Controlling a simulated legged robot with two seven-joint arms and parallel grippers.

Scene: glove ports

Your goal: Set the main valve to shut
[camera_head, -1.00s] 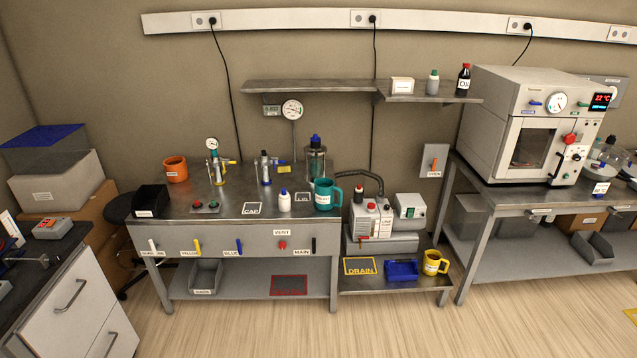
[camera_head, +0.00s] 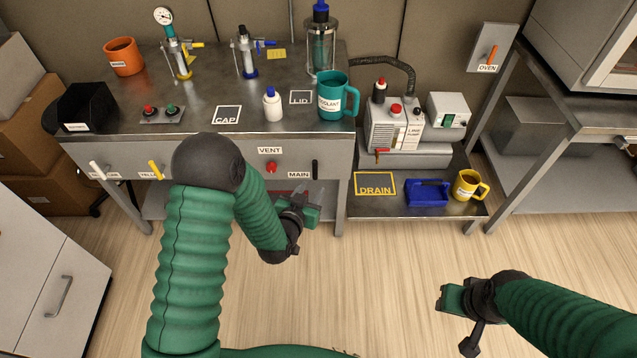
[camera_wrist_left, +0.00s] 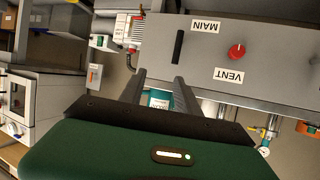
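The main valve's black handle (camera_head: 315,169) stands upright on the bench's grey front panel, right of the MAIN label (camera_head: 299,175). The handle also shows in the left wrist view (camera_wrist_left: 178,47), beside the upside-down MAIN label (camera_wrist_left: 205,26). My left gripper (camera_head: 307,192) is open and empty, in front of the panel just below the handle in the head view. Its two dark fingers (camera_wrist_left: 158,85) stand apart in the wrist view, with nothing between them touching. My right gripper (camera_head: 441,298) is low at the right over the floor; its fingers are too unclear to read.
A red VENT knob (camera_head: 271,167) is left of the main handle. A yellow handle (camera_head: 156,170) and a white handle (camera_head: 97,170) are farther left. A low shelf to the right holds a blue tray (camera_head: 427,193) and yellow mug (camera_head: 468,186). Floor in front is clear.

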